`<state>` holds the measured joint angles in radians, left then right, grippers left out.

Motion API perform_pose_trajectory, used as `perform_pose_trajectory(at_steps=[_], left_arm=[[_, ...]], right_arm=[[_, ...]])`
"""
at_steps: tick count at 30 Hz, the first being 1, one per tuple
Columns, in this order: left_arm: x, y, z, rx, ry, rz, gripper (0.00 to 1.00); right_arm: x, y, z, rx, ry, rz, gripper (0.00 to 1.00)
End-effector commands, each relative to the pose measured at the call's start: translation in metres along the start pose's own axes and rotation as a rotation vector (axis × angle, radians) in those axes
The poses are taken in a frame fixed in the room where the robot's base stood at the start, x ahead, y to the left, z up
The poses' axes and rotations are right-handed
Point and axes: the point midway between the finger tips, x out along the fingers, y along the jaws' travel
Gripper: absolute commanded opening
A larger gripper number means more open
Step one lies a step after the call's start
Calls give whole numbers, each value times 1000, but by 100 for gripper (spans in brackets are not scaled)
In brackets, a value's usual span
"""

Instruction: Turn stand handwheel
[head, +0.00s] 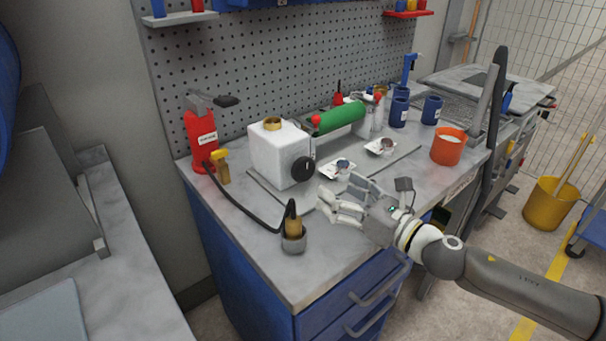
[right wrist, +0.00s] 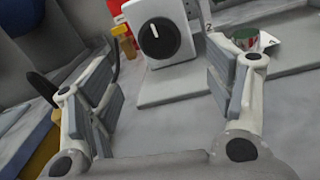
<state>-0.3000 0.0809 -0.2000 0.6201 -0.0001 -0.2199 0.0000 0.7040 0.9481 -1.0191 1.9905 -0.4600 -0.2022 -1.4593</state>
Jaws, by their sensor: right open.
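The stand handwheel looks like a round black knob (head: 303,169) on the front of a white block-shaped stand (head: 275,152) on the bench. In the right wrist view the black knob (right wrist: 159,39) with a white mark line faces me, above the middle of the picture. My right gripper (head: 325,195) is open and empty over the bench, in front of and to the right of the knob. In the right wrist view its fingers (right wrist: 158,80) are spread to either side, with the knob beyond them and apart from them. My left gripper is not in view.
A green roller (head: 340,118) adjoins the white stand. A pegboard (head: 270,60) rises behind.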

Motion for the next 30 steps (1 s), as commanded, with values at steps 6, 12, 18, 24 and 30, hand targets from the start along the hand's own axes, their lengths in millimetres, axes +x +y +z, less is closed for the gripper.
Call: perform_pose_trajectory(at_steps=[6,12,18,24,30], left_arm=[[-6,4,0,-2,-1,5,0],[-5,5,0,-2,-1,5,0],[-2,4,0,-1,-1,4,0],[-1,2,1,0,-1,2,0],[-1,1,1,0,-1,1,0]], right_arm=[[34,1,3,1,-3,2,76],[71,1,1,1,-2,1,76],[94,0,0,0,0,0,76],[101,0,1,0,0,-1,76],[101,0,1,0,0,-1,76]])
